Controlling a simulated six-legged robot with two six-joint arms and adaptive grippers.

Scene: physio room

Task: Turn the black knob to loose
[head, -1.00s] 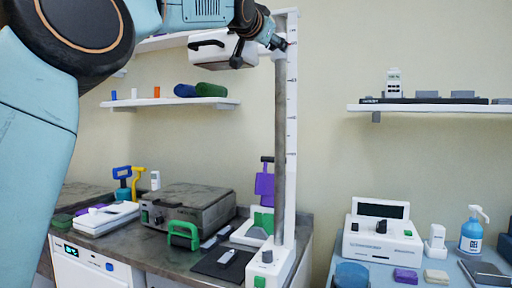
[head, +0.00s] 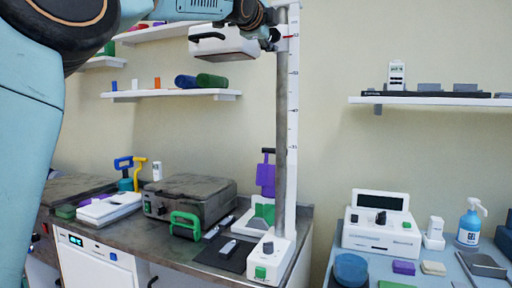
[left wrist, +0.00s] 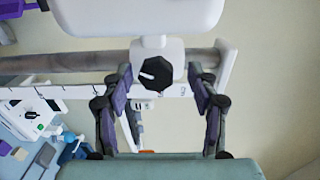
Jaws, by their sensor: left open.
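The black knob (left wrist: 155,75) is faceted, with a white pointer line toward its left side in the left wrist view. It sits on a white clamp block (left wrist: 172,52) around the grey post (left wrist: 75,65). My left gripper (left wrist: 158,84) is open, with its purple-padded fingers on either side of the knob and visible gaps to it. In the head view my left gripper (head: 268,36) is up at the post beside the white head unit (head: 222,42); the knob cannot be made out there. My right gripper is not in view.
A white ruled scale (head: 292,110) runs along the post, which rises from a white base (head: 272,262) on the counter. A wall shelf (head: 170,95) with rolls is behind. A white console (head: 382,232) stands on the right-hand table. The wall between is clear.

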